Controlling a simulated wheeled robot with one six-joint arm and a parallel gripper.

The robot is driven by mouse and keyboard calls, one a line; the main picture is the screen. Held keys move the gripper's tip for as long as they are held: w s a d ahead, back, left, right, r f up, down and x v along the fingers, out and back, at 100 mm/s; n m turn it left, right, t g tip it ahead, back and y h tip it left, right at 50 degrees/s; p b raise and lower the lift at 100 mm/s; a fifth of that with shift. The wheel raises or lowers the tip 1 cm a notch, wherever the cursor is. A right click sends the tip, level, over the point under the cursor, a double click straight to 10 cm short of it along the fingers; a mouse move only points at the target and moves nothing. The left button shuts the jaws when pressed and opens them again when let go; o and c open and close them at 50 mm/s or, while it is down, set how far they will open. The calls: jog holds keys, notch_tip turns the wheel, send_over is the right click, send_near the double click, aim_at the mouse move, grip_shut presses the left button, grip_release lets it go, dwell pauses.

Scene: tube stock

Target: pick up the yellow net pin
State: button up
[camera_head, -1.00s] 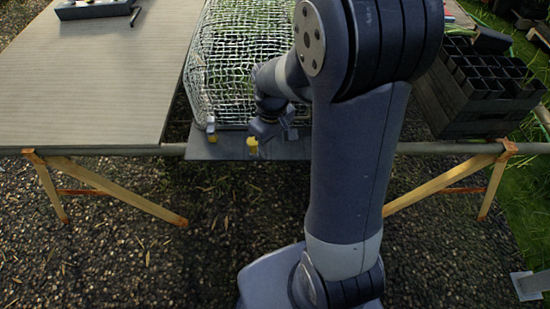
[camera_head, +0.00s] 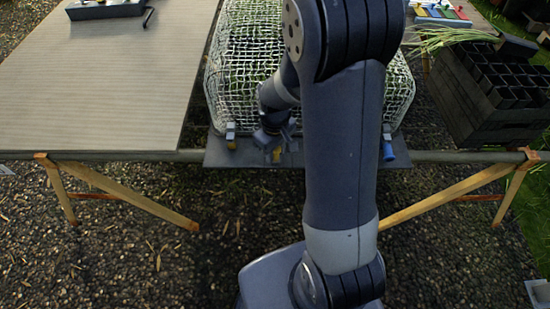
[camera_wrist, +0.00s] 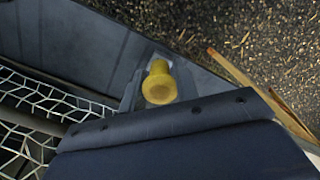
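A white net (camera_head: 238,75) over a frame stands behind the pins on the grey board (camera_head: 218,158). A bare tabletop (camera_head: 100,85) lies to the left. A dark cell crate (camera_head: 500,100) stands right. My arm hides the middle of the board.

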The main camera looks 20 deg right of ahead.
jog(key=c, duration=0.5)
jog(key=shift+o, duration=0.2)
jog(key=shift+r, duration=0.1)
notch_tip(320, 180, up, 10)
jog(key=shift+f+p, duration=0.1)
jog(key=shift+p, duration=0.35)
